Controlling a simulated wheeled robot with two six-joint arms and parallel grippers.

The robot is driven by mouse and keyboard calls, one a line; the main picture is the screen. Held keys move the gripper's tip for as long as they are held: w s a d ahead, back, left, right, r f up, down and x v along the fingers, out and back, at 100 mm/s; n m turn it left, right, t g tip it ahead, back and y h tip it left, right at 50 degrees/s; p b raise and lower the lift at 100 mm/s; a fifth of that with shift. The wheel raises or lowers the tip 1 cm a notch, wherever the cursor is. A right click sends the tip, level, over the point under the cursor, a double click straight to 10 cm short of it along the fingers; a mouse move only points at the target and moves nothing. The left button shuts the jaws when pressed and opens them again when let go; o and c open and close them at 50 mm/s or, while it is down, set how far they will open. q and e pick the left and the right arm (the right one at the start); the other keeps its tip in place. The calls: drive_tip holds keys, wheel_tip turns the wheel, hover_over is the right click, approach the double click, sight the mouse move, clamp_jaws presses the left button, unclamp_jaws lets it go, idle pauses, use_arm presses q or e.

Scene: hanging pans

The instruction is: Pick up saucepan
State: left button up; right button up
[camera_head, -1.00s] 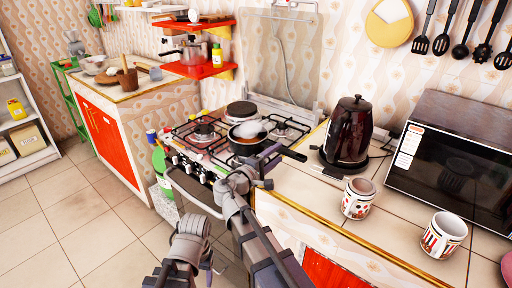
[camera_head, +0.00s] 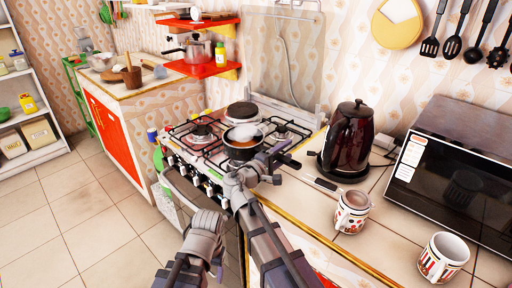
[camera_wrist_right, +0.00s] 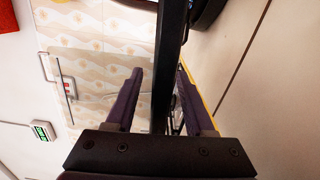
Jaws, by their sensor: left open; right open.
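The saucepan (camera_head: 241,151) stands upright on a front burner of the stove, with pale steam over brown contents. Its black handle points right over the counter. In the head view, my right gripper (camera_head: 277,165) is at this handle and partly covers it. In the right wrist view, the black handle (camera_wrist_right: 171,55) runs between the two spread fingers of my right gripper (camera_wrist_right: 160,88), with a gap at the left finger. My left gripper (camera_head: 207,236) is lower and to the left, in front of the stove, away from the saucepan; its fingertips are hard to make out.
A dark kettle (camera_head: 346,143) stands on the counter right of the saucepan. Two patterned mugs (camera_head: 352,212) and a microwave (camera_head: 452,185) are further right. A pot (camera_head: 197,49) sits on the red shelf (camera_head: 203,69).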

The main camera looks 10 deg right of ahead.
drive_tip(key=shift+a, duration=0.15)
drive_tip(key=c, duration=0.3)
clamp_jaws()
idle(0.9)
